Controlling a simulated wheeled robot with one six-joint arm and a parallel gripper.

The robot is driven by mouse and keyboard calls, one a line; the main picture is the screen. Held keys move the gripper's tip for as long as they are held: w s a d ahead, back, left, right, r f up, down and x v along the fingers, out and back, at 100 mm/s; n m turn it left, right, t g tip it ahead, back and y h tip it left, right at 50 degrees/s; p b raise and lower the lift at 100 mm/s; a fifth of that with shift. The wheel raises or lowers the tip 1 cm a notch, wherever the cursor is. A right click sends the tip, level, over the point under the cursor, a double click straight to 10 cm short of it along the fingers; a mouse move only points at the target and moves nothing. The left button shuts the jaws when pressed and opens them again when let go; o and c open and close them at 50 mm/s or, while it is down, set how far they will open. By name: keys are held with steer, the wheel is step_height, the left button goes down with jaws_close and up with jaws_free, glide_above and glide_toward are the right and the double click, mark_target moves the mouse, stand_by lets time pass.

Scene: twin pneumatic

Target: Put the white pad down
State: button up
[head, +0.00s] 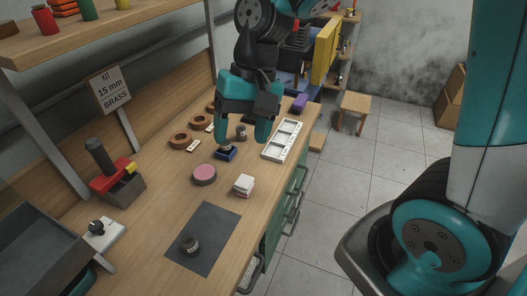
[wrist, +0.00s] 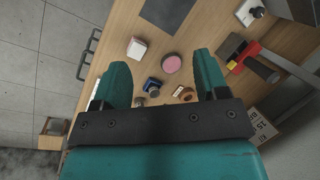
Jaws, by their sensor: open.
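A white pad (head: 244,181) sits on a pink block near the front edge of the bench, right of a round pink disc (head: 204,175). In the wrist view the white pad (wrist: 137,47) lies beyond the fingertips, nearer the left finger. My gripper (head: 243,140) is open with nothing visible held between its fingers. It hangs over the bench, farther back than the pad and apart from it. In the wrist view my gripper (wrist: 160,62) shows both fingers spread, with a small blue block (wrist: 152,85) seen between them.
A white slotted tray (head: 282,140) lies along the bench edge at right. Brown rings (head: 180,140) lie at the back. A red-and-black tool (head: 112,177) stands at left. A sign reads "15 mm BRASS" (head: 112,90).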

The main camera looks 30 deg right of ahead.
steer(key=s+a+r+n+t, duration=0.1)
steer(key=s+r+n, duration=0.3)
steer(key=s+n, duration=0.5)
steer(key=s+a, duration=0.1)
steer(key=s, duration=0.2)
steer(key=shift+r+y, duration=0.2)
steer(key=shift+y, duration=0.1)
steer(key=shift+w+a, duration=0.1)
